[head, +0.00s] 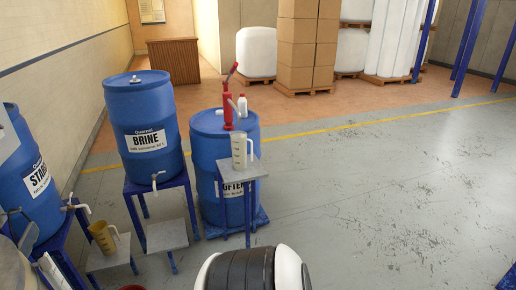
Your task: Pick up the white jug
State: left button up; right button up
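The white jug (239,151) is off-white, with markings on its side and a handle on its right. It stands upright on a small grey-topped stand (256,170) in front of a blue drum (209,152), whose label is partly hidden by the jug and stand. Neither of my grippers shows in the head view. A rounded white and black part at the bottom centre seems to be my own body.
A BRINE drum (146,105) stands left on a blue stand. A yellowish jug (103,236) sits at lower left on a low stand. The grey floor (380,190) at right is clear.

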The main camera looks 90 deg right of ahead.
aim_at(239, 140)
jog(key=z, duration=2.65)
jog(key=k+l+u, duration=0.15)
jog(key=u, duration=3.8)
jog(key=z, duration=3.9)
